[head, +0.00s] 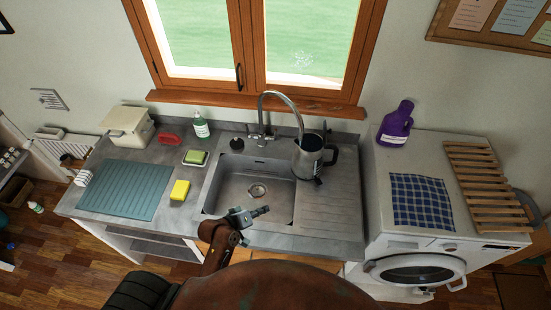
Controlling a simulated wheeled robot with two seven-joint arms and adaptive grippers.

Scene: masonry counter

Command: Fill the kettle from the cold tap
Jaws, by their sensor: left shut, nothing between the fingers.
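The metal kettle (310,160) stands upright at the right edge of the sink bowl (240,193), its black handle to the right. Its dark top looks open, and the end of the tall curved tap (283,95) comes down over it. I cannot make out running water or the level inside. The tap's base and lever (262,134) are behind the bowl. My left gripper (263,211) is shut and empty over the front edge of the sink, apart from the kettle. My right gripper does not show.
The ribbed drainer (335,205) is clear in front. A washing machine (420,240) stands right.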

